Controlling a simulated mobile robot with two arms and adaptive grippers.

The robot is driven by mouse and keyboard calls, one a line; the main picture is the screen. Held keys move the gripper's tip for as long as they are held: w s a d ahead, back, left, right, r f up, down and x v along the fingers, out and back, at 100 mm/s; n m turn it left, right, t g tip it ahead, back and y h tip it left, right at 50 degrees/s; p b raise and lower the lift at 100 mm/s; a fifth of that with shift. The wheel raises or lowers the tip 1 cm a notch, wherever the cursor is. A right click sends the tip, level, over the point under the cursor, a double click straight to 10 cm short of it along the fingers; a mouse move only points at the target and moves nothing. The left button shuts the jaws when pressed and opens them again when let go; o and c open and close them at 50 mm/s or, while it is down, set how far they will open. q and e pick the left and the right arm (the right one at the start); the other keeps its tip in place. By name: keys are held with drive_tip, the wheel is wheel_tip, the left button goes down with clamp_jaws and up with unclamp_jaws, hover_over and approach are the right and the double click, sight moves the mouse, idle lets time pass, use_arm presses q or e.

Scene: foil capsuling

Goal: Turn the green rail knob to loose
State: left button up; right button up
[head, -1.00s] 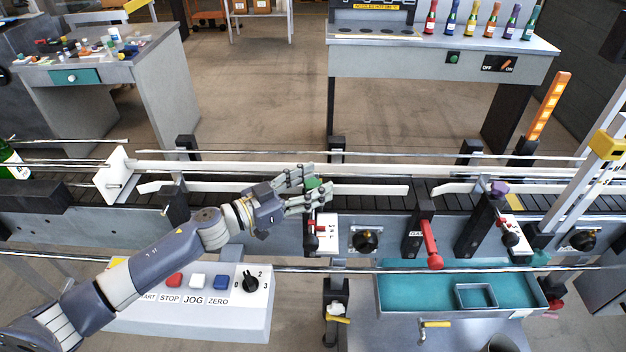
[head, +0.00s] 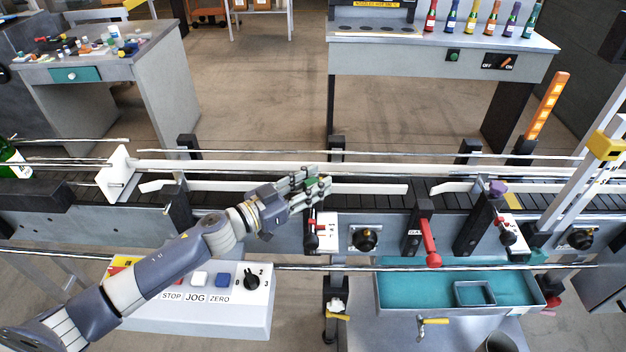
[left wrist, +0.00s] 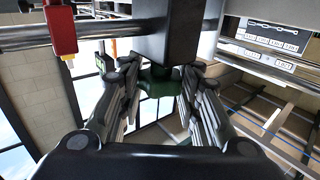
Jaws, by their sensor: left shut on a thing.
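The green rail knob (left wrist: 160,80) shows in the left wrist view between the two fingers, under a dark block. In the head view only a small bit of the green knob (head: 311,181) shows between the fingertips, at the conveyor's front rail. My left gripper (head: 318,188) is shut on the knob, with a finger on each side of it; it also fills the left wrist view (left wrist: 158,92). The gripper hides most of the knob in the head view, and its turn position cannot be read. My right gripper is not in view.
A purple knob (head: 496,188) sits on another rail post to the right. A red-handled lever (head: 430,245) stands between the two posts. A white scale plate (head: 327,231) and a black dial (head: 364,239) lie just right of my gripper. A teal tray (head: 420,290) is below.

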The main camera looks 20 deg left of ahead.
use_arm(q)
drive_tip(key=shift+d+r+n+t+y+p, duration=0.1)
drive_tip(key=shift+r+n+t+y+p, duration=0.1)
drive_tip(key=shift+n+t+y+p, duration=0.55)
drive_tip(key=n+y, duration=0.1)
drive_tip(key=y, duration=0.1)
drive_tip(key=shift+f+n+t+y, duration=0.15)
drive_tip(key=shift+n+t+y, duration=0.1)
drive_tip(key=shift+t+y, duration=0.1)
drive_tip(key=n+t+y+b, duration=0.1)
drive_tip(key=n+y, duration=0.1)
drive_tip(key=y, duration=0.1)
drive_tip(key=shift+f+y, duration=0.1)
drive_tip(key=shift+y, duration=0.2)
drive_tip(key=shift+n+y+b, duration=0.75)
drive_tip(key=shift+n+y, duration=0.05)
drive_tip(key=shift+y, duration=0.4)
drive_tip(key=shift+r, duration=0.2)
